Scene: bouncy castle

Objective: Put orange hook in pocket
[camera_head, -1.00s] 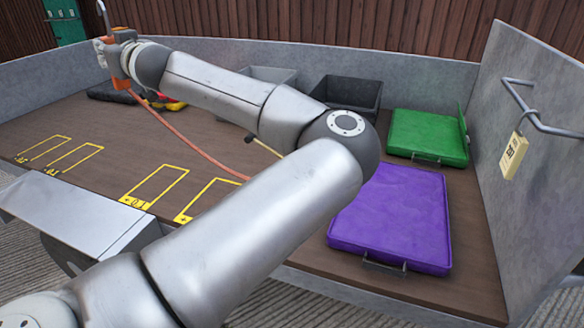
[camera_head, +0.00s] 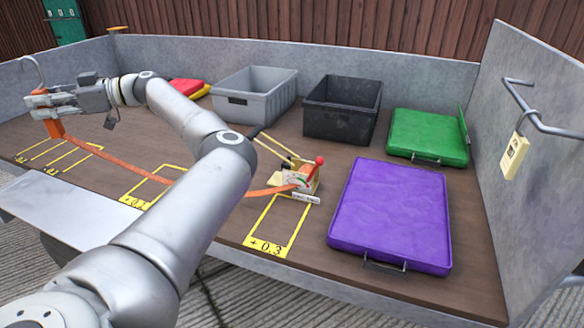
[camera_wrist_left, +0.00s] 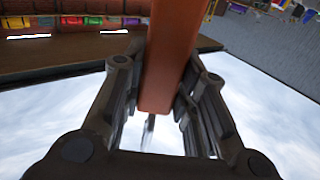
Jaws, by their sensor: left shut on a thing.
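My left gripper (camera_head: 52,103) is at the far left in the head view, above the table's left end. It is shut on the orange hook (camera_head: 53,128), whose orange part shows below the fingers. A curved grey metal hook end sticks up above them. In the left wrist view the orange piece (camera_wrist_left: 166,70) stands between the two fingers. An orange strap (camera_head: 115,167) runs from it across the table to a small device with a red knob (camera_head: 305,180). I cannot pick out a pocket for certain. My right gripper is not in view.
Yellow outlines (camera_head: 277,228) mark the table's front. A grey bin (camera_head: 245,103), a black bin (camera_head: 335,128), a green case (camera_head: 425,132) and a purple case (camera_head: 390,215) stand to the right. A metal panel (camera_head: 85,205) juts out at front left.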

